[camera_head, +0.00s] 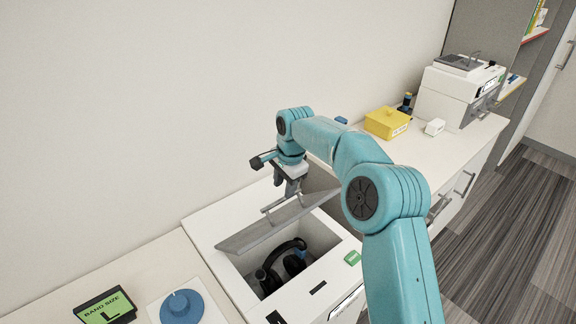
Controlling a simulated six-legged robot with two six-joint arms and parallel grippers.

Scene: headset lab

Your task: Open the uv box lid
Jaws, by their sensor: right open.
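The white uv box (208,222) stands on the counter in the lower middle. Its grey lid (247,236) is raised and tilted, with the box opening showing in front of it. A black headset (283,266) lies inside the box. A bar handle (272,208) sits on the lid. My right gripper (291,190) points down at the lid, close to the handle; its jaws are open. I cannot tell whether it touches the lid. My left gripper is not in view.
A green sign reading "BAND SIZE L" (107,308) and a blue round dial (181,307) are at the lower left. A yellow box (387,122), a small white box (434,127) and a white machine (452,92) stand farther back right. The wall is close behind the uv box.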

